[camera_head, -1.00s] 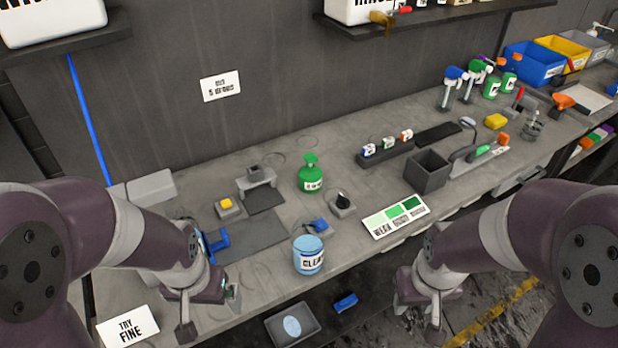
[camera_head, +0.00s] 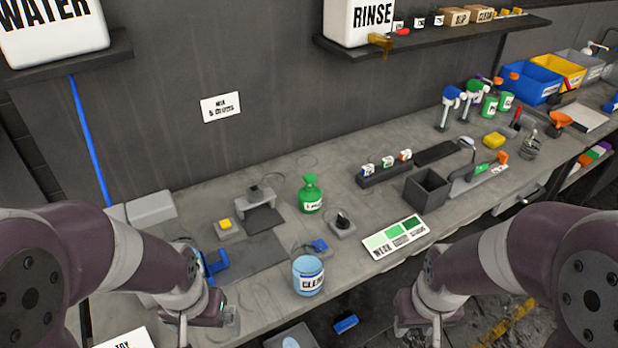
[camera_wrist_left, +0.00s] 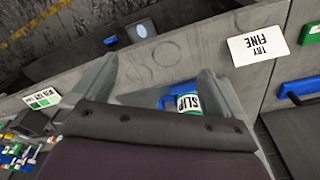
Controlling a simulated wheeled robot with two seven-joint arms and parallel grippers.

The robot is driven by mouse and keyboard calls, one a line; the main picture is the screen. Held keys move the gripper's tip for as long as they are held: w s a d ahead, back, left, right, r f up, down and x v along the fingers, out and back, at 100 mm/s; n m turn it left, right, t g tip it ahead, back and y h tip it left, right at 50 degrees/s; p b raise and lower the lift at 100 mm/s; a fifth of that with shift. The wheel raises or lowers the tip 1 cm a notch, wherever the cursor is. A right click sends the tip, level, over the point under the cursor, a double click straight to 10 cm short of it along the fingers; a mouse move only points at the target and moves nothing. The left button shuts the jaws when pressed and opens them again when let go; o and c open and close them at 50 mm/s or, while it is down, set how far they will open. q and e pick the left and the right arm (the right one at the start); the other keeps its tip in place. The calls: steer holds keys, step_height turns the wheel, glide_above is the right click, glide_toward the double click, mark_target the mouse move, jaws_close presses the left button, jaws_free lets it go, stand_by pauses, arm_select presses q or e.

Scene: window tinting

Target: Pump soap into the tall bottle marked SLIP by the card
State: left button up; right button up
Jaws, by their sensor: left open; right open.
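The bottle marked SLIP (camera_wrist_left: 188,103) shows in the left wrist view, partly covered by my gripper body, beside a blue part. I cannot make it out in the head view, where my left arm covers that area. A green pump bottle (camera_head: 311,195) stands upright mid-table; its label is too small to read. A white card on the wall (camera_head: 221,107) appears to read MIX 5 DROPS. My left gripper (camera_head: 208,322) is open and empty near the table's front left edge; its fingers also show in the left wrist view (camera_wrist_left: 157,75). My right gripper (camera_head: 421,325) is open and empty, off the table's front edge.
A blue-white CLEAN tub (camera_head: 308,278) stands near the front edge. A colour swatch card (camera_head: 394,238), a black-knobbed block (camera_head: 342,222) and a yellow-button block (camera_head: 228,228) lie nearby. A dark open box (camera_head: 427,187) stands farther right.

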arm_select(q)
jaws_close()
stand_by(1.8)
